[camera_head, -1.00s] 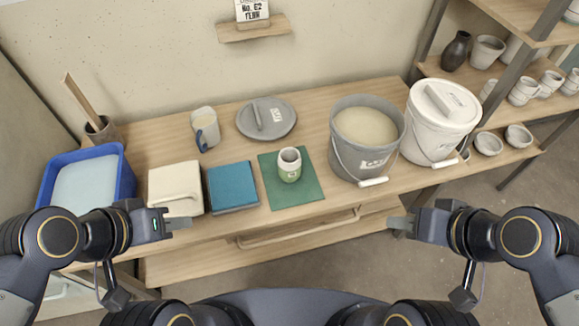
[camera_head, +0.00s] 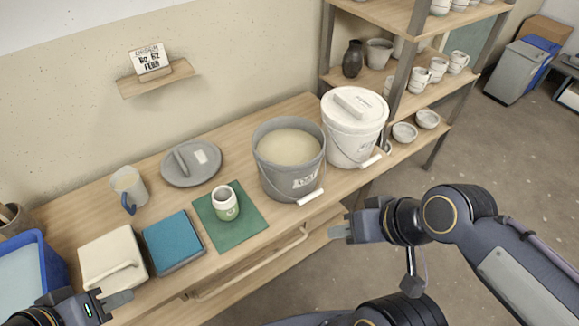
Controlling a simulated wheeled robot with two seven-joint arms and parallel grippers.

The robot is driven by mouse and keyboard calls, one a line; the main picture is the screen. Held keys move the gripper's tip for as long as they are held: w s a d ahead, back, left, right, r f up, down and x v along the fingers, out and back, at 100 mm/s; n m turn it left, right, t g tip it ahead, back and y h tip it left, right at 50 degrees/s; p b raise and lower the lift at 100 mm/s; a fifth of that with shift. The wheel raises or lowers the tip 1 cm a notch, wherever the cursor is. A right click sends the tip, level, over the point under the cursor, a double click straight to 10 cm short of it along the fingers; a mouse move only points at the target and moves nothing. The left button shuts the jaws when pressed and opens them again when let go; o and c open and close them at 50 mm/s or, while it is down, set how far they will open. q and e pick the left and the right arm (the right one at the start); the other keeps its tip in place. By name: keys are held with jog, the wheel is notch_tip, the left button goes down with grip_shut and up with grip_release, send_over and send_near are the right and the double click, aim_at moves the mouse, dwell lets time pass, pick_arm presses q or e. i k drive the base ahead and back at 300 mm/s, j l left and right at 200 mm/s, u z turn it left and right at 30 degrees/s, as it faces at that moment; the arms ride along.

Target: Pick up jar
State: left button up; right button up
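A grey bucket (camera_head: 277,180) of glaze and a lidded white bucket (camera_head: 345,146) stand right of the jar. Shelves (camera_head: 386,84) stand behind right.

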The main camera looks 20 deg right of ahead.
aim_at(226, 204)
jog(key=i+l, duration=0.15)
jog(key=l, duration=0.2)
jog(key=i+l, duration=0.1)
jog(key=l, duration=0.2)
jog(key=i+l, duration=0.15)
jog(key=l, duration=0.2)
jog(key=i+l, duration=0.15)
jog(key=l, duration=0.15)
